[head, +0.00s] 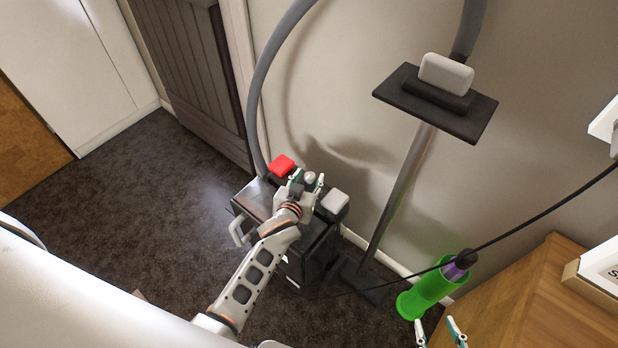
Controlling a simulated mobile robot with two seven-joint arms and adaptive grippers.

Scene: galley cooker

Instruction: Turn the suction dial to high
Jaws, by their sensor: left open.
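A dark box-shaped suction machine (259,198) stands on the floor against the wall, with a grey hose rising from it. A small pale round knob (310,177), seemingly the suction dial, shows on its top between a red block (282,165) and a whitish block (335,203). My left gripper (307,180) is open over the machine's top, its fingertips on either side of the knob. I cannot tell whether they touch it, and the dial's markings are too small to see. My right gripper (439,332) is at the bottom edge, its two fingers apart and empty.
A grey pole (399,194) carries a black platform (399,87) with a whitish block (446,73). A green cylinder (430,292) with a purple-and-black top stands right of the machine, and a black cable crosses there. A wooden counter (535,300) is at right. Dark carpet (130,210) is clear at left.

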